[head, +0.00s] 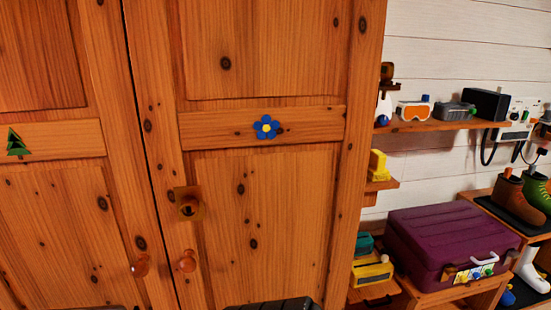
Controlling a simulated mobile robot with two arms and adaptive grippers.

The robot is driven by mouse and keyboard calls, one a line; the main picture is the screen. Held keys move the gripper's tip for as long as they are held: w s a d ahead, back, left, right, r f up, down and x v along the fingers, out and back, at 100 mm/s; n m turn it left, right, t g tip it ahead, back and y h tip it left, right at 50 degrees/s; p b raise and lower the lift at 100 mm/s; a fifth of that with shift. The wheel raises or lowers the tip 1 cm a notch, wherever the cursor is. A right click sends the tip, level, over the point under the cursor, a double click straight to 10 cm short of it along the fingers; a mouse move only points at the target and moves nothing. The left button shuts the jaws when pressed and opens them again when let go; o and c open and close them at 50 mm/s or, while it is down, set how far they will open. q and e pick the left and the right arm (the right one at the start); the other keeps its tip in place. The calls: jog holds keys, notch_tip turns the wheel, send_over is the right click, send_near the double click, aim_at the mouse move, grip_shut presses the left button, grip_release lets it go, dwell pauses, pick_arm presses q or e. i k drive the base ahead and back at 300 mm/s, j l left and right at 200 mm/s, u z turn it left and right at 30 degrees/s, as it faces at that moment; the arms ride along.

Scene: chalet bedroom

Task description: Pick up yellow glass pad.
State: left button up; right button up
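I see no object that I can clearly make out as a yellow glass pad. A small yellow object (377,165) stands on a little wooden shelf just right of the wardrobe. A yellow box-like object (372,272) with a dark handle or strap sits lower down, beside the purple case. I cannot tell whether either one is the pad. Neither of my grippers can be made out. Only dark shapes cut off by the bottom edge show in front of the wardrobe, and I cannot tell what they are.
A wooden wardrobe (262,210) with closed doors fills the left and middle. A purple case (450,238) rests on a low wooden stand. A wall shelf (440,126) above holds goggles (414,110) and dark boxes. Boots (508,190) stand on a rack at the right.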

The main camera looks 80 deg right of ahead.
aim_at(377, 171)
jog(key=z, duration=3.4)
jog(key=l+u, duration=0.2)
jog(key=l, duration=0.15)
jog(key=k+l+u, duration=0.2)
jog(key=l, duration=0.15)
